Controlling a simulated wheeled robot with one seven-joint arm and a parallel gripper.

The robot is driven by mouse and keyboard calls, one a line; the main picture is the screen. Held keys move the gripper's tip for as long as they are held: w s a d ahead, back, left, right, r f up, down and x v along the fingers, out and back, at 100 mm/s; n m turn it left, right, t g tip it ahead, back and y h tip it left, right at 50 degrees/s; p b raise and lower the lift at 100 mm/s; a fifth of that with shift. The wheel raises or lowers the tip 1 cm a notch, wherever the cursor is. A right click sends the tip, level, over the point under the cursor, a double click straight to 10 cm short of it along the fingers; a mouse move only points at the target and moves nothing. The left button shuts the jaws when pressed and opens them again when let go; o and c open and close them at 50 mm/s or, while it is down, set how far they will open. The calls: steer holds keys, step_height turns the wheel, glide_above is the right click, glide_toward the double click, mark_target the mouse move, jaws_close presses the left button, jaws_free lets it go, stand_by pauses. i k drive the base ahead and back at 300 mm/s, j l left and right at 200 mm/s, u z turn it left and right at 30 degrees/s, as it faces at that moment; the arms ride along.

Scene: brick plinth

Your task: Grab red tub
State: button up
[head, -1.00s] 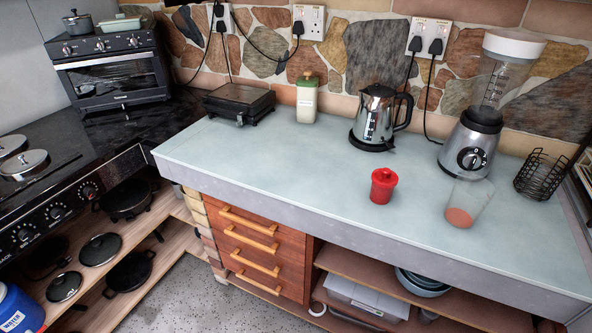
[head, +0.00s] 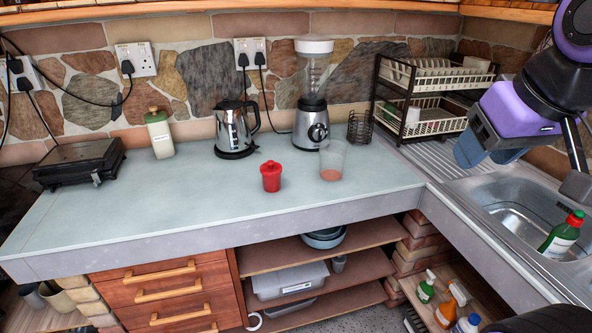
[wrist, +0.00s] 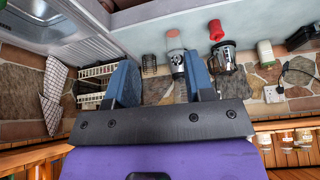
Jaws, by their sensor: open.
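The red tub (head: 271,176) stands upright with its lid on, near the front edge of the pale countertop (head: 120,215) in the head view. It also shows in the wrist view (wrist: 216,30), beyond the jaws and toward the top. My gripper (wrist: 158,75) is open and empty, its two blue fingers spread apart. In the head view my gripper (head: 482,150) is at the upper right, raised over the sink side, well away from the tub.
A clear cup (head: 332,162) with reddish contents stands just right of the tub. A kettle (head: 233,130) and a blender (head: 312,110) stand behind. A dish rack (head: 430,95) and sink (head: 515,215) are at right.

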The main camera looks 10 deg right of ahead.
mark_target(271, 184)
steer(key=u, duration=0.3)
steer(key=i+j+z, duration=0.3)
steer(key=i, duration=0.25)
steer(key=i+j+z, duration=0.35)
steer(key=i, duration=0.15)
